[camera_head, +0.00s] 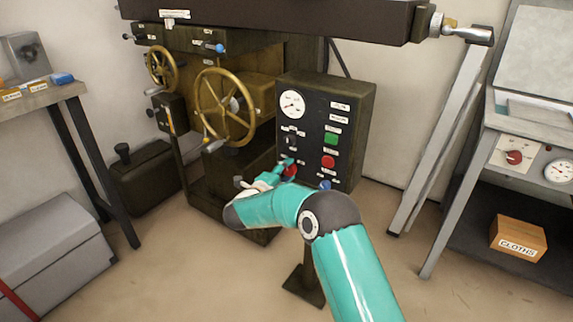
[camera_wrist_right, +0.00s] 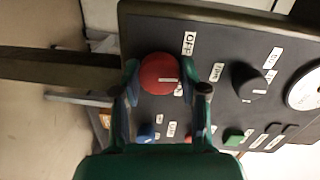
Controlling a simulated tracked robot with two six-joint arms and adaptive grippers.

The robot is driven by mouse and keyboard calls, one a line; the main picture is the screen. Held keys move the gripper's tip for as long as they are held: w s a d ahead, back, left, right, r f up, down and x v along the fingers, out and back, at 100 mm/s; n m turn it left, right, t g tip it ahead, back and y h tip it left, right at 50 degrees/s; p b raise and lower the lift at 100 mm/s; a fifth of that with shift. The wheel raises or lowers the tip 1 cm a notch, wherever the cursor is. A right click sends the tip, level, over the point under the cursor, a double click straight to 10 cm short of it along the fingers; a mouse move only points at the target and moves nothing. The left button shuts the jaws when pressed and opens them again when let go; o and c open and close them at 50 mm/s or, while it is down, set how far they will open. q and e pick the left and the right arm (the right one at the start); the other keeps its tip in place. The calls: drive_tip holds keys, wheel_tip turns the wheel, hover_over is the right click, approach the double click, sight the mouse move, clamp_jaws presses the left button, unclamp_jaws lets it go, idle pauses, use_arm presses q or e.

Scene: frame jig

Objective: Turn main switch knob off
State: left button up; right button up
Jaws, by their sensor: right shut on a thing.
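The main switch knob (camera_head: 291,171) is red and sits at the lower left of the dark control panel (camera_head: 312,113). In the right wrist view the red knob (camera_wrist_right: 157,72) is round with a short white mark near its right edge. An "OFF" label (camera_wrist_right: 190,43) shows just up and right of it. My right gripper (camera_head: 284,168) is at the knob, and in the wrist view its two fingers (camera_wrist_right: 166,82) stand on either side of it, shut on it. The gripper partly hides the knob in the head view. My left gripper is not in view.
The panel also holds a black knob (camera_head: 290,140), a green button (camera_head: 331,138), a red button (camera_head: 328,161) and a gauge (camera_head: 292,104). A brass handwheel (camera_head: 224,104) stands left of the panel. The floor in front is mostly clear.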

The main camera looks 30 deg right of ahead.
drive_tip(key=n+p, duration=0.3)
drive_tip(key=n, duration=0.1)
drive_tip(key=shift+a+f+g+p, duration=0.1)
drive_tip(key=shift+a+g+p, duration=0.05)
drive_tip(key=shift+g+p, duration=0.25)
drive_tip(key=shift+f+n+p, duration=0.1)
drive_tip(key=shift+n+p, duration=0.6)
drive_tip(key=shift+n, duration=0.3)
drive_tip(key=shift+f+n+p, duration=0.1)
drive_tip(key=shift+n+p, duration=0.2)
drive_tip(key=shift+n, duration=0.2)
drive_tip(key=shift+f, duration=0.1)
drive_tip(key=o, duration=1.1)
drive_tip(key=shift+w, duration=0.1)
drive_tip(key=shift+o, duration=0.2)
drive_tip(key=shift+g, duration=0.3)
drive_tip(key=shift+r, duration=0.2)
drive_tip(key=v, duration=1.2)
drive_tip(key=shift+f, duration=0.25)
